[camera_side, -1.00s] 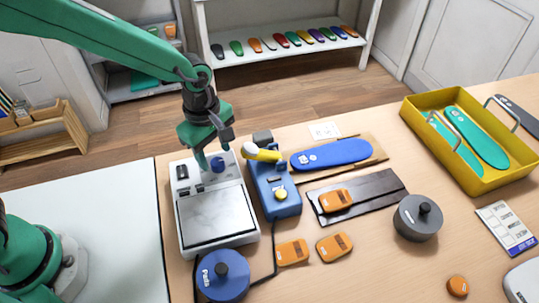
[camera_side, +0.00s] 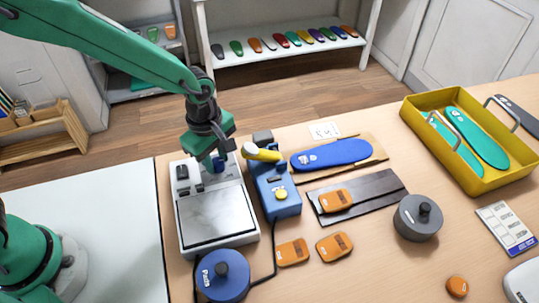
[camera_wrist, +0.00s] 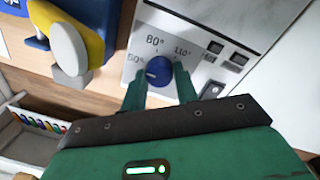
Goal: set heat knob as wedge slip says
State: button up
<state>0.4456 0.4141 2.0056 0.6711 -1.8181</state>
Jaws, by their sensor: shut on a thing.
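The heat knob (camera_wrist: 159,71) is a round blue dial on the white panel of the hot plate (camera_side: 183,246). In the wrist view, 60°, 80° and 110° are printed around it. Its pale mark points left, on the 60° side; the exact setting is unclear. My gripper (camera_wrist: 160,84) is shut on the knob, one green finger on each side. In the side view my gripper (camera_side: 215,160) hides part of the knob. A small white slip (camera_side: 325,130) lies behind the blue insole, its writing too small to read.
A blue device (camera_side: 275,195) with a yellow-and-white handle stands close right of the plate. Several orange wedges (camera_side: 292,252) lie in front of it. A blue insole (camera_side: 331,153), grey weight (camera_side: 418,217), yellow tray (camera_side: 480,187) and printed card (camera_side: 506,228) are farther right.

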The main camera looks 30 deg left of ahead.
aim_at(215, 161)
jog(key=shift+m, duration=0.5)
jog(key=m, duration=1)
jog(key=shift+w+a+m, duration=0.1)
jog(key=shift+w+m, duration=0.05)
jog(key=shift+m, duration=0.25)
jog(key=o, duration=1)
jog(key=shift+r, duration=3.9)
